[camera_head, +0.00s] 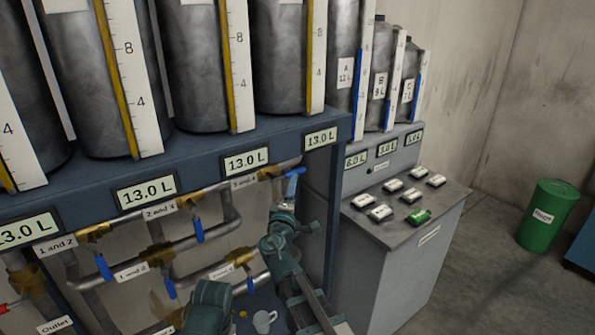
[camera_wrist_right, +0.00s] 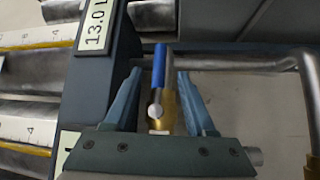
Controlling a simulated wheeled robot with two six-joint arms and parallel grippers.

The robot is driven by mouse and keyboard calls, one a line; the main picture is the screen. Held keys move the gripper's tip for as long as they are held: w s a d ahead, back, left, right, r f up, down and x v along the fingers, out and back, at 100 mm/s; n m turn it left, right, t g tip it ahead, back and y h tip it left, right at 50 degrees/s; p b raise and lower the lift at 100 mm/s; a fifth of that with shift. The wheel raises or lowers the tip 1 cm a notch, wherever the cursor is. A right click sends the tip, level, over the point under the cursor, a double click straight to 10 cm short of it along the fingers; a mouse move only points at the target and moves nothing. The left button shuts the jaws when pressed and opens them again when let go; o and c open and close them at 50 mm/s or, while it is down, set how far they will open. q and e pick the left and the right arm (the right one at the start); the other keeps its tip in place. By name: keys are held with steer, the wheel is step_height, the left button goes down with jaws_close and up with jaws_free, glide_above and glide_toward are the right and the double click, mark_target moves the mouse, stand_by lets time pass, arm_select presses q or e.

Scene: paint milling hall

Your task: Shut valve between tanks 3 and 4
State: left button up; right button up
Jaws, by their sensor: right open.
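The valve labelled "3 and 4" (camera_head: 244,182) sits on the upper pipe under the tank shelf. Its brass body (camera_head: 270,172) has a blue lever (camera_head: 294,171) lying roughly along the pipe. My right gripper (camera_head: 291,188) is at this lever, open. In the right wrist view, the blue lever (camera_wrist_right: 159,66) and brass body (camera_wrist_right: 169,104) lie between the two spread fingers of my gripper (camera_wrist_right: 159,78), with a gap on both sides. The fingers partly cover the lever in the head view. My left gripper's fingers are not visible.
Valve "2 and 3" (camera_head: 197,231) and valve "1 and 2" (camera_head: 103,267) have levers hanging down. Lower valves (camera_head: 169,287) sit beneath. A mug (camera_head: 264,321) is low down. A grey console (camera_head: 395,250) stands at right, and a green bin (camera_head: 547,215) on the floor.

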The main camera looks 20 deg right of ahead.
mark_target(297, 172)
steer(key=x, duration=0.8)
steer(key=shift+p, duration=0.4)
steer(key=shift+c, duration=0.3)
jaws_close()
stand_by(0.6)
